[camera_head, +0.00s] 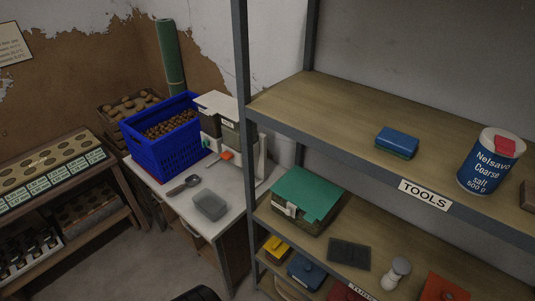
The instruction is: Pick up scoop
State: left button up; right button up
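A dark grey, scoop-like tool (191,181) lies flat on the white-topped table (220,235) in the head view. Its wider end points to the back right and its handle to the front left. It lies between the blue crate and a small grey box, apart from both. Neither of my grippers shows in this view.
A blue crate (166,160) of round brown things stands behind the tool. A grey box (210,205) sits in front of it to the right. An orange-ended tool (226,155) lies further back. A metal shelf post (241,75) rises right of the table.

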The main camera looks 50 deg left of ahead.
aim_at(192, 179)
jog(key=u, duration=2.55)
